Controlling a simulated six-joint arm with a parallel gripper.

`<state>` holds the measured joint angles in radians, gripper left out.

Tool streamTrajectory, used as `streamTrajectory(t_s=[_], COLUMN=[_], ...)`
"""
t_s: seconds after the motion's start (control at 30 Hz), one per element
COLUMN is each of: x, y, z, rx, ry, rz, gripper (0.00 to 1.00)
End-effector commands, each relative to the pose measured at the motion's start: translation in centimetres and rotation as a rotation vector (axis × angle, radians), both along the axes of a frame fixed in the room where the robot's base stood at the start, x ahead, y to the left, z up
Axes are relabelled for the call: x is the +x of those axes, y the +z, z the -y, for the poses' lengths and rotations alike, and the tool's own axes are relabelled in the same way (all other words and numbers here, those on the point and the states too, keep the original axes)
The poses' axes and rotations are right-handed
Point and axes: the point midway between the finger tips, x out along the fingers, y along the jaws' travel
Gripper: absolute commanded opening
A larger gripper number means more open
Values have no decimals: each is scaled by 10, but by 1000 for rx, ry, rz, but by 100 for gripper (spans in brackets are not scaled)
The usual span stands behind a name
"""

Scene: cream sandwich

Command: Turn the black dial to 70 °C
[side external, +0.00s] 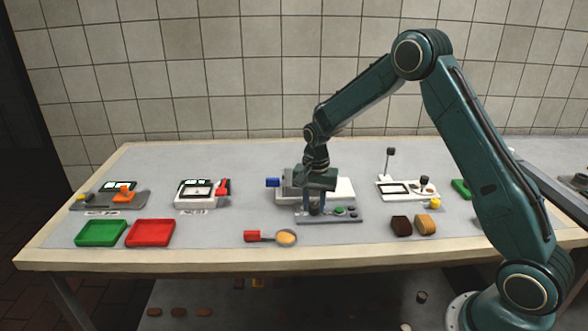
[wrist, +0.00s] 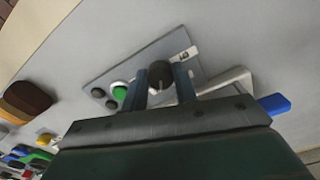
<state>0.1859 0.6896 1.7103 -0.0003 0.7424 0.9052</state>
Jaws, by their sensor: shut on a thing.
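The black dial (wrist: 160,75) sits on a grey control panel (wrist: 180,48), between the two fingers of my gripper (wrist: 160,85) in the wrist view. My gripper is shut on the dial. A green button (wrist: 122,90) and small dark knobs are beside it on the same panel. In the side view my gripper (side external: 314,208) reaches down onto the panel (side external: 335,218) in front of a white machine, and its fingers largely hide the dial. A small display (wrist: 187,53) is on the panel near the dial; its reading is too small to tell.
The white machine (side external: 342,190) with a blue handle (side external: 272,182) stands behind the panel. A red-handled spoon (side external: 265,237), brown and tan pieces (side external: 427,224), and green (side external: 101,233) and red (side external: 150,233) trays lie around.

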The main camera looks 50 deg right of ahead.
Motion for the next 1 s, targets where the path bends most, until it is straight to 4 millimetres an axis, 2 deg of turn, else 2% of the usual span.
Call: streamTrajectory(t_s=[0.47, 0.5, 0.6, 1.0], x=[1, 1, 1, 1], y=[1, 1, 1, 3], z=[1, 1, 1, 0], rx=[-2, -2, -1, -1], ry=[-23, -23, -22, -22], rz=[5, 5, 4, 3], gripper=[6, 32, 50, 50])
